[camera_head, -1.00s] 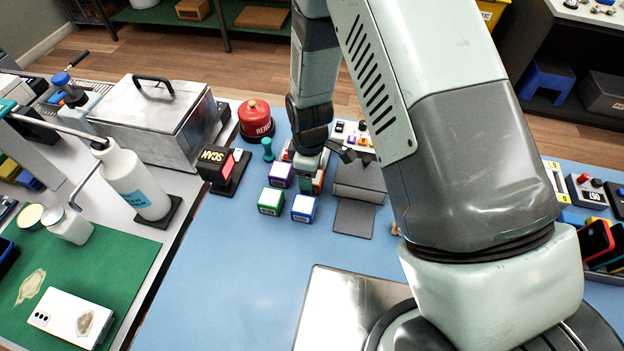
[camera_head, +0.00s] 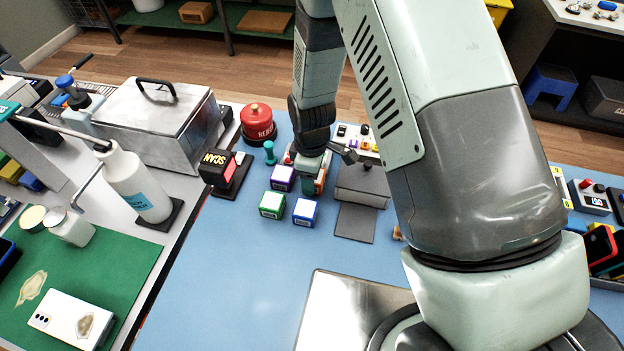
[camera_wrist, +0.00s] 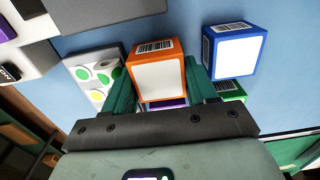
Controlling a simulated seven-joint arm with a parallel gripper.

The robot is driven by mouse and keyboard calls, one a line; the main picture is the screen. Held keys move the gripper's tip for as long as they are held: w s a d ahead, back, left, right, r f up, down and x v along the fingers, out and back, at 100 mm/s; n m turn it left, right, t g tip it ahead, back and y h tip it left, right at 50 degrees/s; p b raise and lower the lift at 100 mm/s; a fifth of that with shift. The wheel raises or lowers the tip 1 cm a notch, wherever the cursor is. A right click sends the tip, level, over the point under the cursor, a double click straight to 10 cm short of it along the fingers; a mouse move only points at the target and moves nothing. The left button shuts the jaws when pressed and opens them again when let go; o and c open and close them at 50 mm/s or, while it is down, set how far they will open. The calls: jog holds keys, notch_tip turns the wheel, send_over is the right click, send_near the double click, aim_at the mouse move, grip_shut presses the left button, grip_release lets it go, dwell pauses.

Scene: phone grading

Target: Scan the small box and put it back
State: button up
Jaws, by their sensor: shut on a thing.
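My gripper (camera_wrist: 161,92) is shut on the orange box (camera_wrist: 158,76), with one green finger on each side of it in the wrist view. The orange box has a white face and a barcode. In the head view my gripper (camera_head: 306,181) points down among the small boxes and hides most of the orange box (camera_head: 322,182). I cannot tell whether it touches the table. The purple box (camera_head: 283,177), green box (camera_head: 272,204) and blue box (camera_head: 305,212) stand close by. The SCAN stand (camera_head: 222,171), black with a red face, is left of them.
A red canister (camera_head: 257,124) and a teal peg-like piece (camera_head: 269,152) stand behind the boxes. The blue mat (camera_head: 225,275) is clear at the front left.

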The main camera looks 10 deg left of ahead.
notch_tip(320, 180, up, 7)
jog(key=shift+f, duration=0.1)
jog(key=shift+s+a+r+n, duration=0.15)
jog(key=shift+a+r+n, duration=0.4)
jog(key=shift+r+n, duration=0.15)
jog(key=s+a+n, duration=0.4)
jog(key=a+n, duration=0.6)
jog(key=n, duration=0.5)
jog(key=shift+n, duration=0.8)
jog(key=f, duration=0.4)
jog(key=shift+s+a, duration=0.35)
jog(key=shift+r, duration=0.1)
jog(key=w+d+r+m, duration=0.1)
jog(key=d, duration=0.2)
jog(key=w+d+r+m, duration=0.1)
jog(key=w+d, duration=0.1)
jog(key=d, duration=0.2)
jog(key=w+d+r+m, duration=0.1)
jog(key=d+m, duration=0.1)
jog(key=d, duration=0.2)
jog(key=shift+w+d+r, duration=0.15)
jog(key=shift+w+r, duration=0.05)
jog(key=shift+r, duration=0.2)
jog(key=f, duration=0.3)
jog(key=d+f, duration=0.1)
jog(key=f, duration=0.1)
jog(key=shift+f, duration=2.4)
